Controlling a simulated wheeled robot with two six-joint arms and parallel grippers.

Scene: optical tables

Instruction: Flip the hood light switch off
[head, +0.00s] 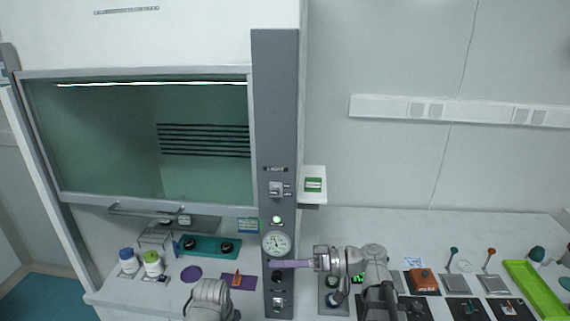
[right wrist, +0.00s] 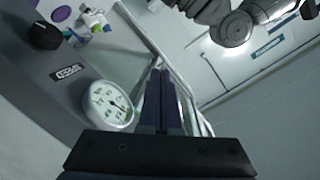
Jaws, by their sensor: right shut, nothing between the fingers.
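The hood light switch (head: 276,188) is a small toggle on a pale plate, under a dark label (head: 276,169) on the grey hood column (head: 275,100). Which way its lever points is too small to tell. A bright light strip (head: 150,85) glows along the top of the hood opening. My right gripper (head: 276,264) is shut and empty, pointing left across the column just below the round gauge (head: 276,243), well below the switch. In the right wrist view its closed fingers (right wrist: 161,80) are beside the gauge (right wrist: 110,103). My left gripper is not in view.
A green lamp (head: 276,219) sits between switch and gauge. A black knob (head: 278,277) and another switch (head: 278,303) are lower on the column. Bottles and tools crowd the bench.

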